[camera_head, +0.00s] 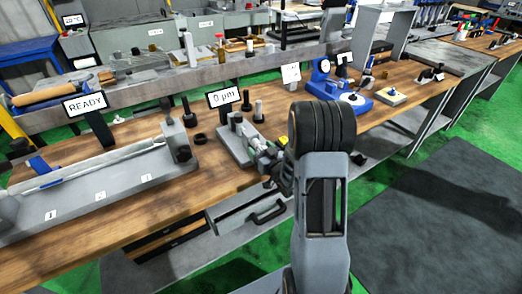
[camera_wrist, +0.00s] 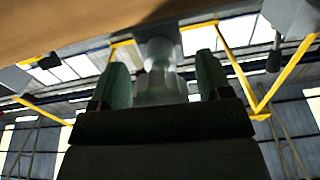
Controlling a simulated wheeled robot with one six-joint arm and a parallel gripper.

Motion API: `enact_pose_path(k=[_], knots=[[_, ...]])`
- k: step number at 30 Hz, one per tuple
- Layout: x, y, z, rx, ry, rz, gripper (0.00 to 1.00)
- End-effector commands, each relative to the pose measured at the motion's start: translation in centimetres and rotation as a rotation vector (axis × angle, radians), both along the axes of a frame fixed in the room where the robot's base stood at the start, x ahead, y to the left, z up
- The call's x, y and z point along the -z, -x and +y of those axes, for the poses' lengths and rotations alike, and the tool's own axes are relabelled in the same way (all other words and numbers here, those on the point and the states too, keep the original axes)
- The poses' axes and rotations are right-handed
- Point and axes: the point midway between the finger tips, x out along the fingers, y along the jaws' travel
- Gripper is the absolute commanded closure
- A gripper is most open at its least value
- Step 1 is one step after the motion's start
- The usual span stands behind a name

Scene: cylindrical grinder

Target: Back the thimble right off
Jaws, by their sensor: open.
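A grey bench fixture (camera_head: 236,142) stands on the wooden bench beside a small display (camera_head: 223,96) reading "0 µm". A pale grey cylinder, apparently the thimble (camera_wrist: 160,78), shows in the wrist view between the two dark green fingers of my gripper (camera_wrist: 162,72). The fingers are open, with a visible gap on either side of it. In the head view my gripper (camera_head: 277,168) is at the right end of the fixture, and my arm hides much of this spot. I cannot make out any thimble markings.
A long grey machine bed (camera_head: 95,185) with a "READY" sign (camera_head: 84,103) lies to the left. Dark cylindrical pieces (camera_head: 258,110) stand behind the fixture. A blue gauge stand (camera_head: 325,80) is to the right. An open drawer (camera_head: 250,208) juts out below the bench edge.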

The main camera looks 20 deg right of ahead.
Motion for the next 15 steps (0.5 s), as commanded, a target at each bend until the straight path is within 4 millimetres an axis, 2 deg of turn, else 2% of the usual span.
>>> enact_pose_path(k=[5, 15], knots=[[0.02, 0.01, -0.01, 0.000, 0.000, 0.000, 0.29], [0.02, 0.04, -0.02, 0.001, 0.000, 0.000, 0.62]])
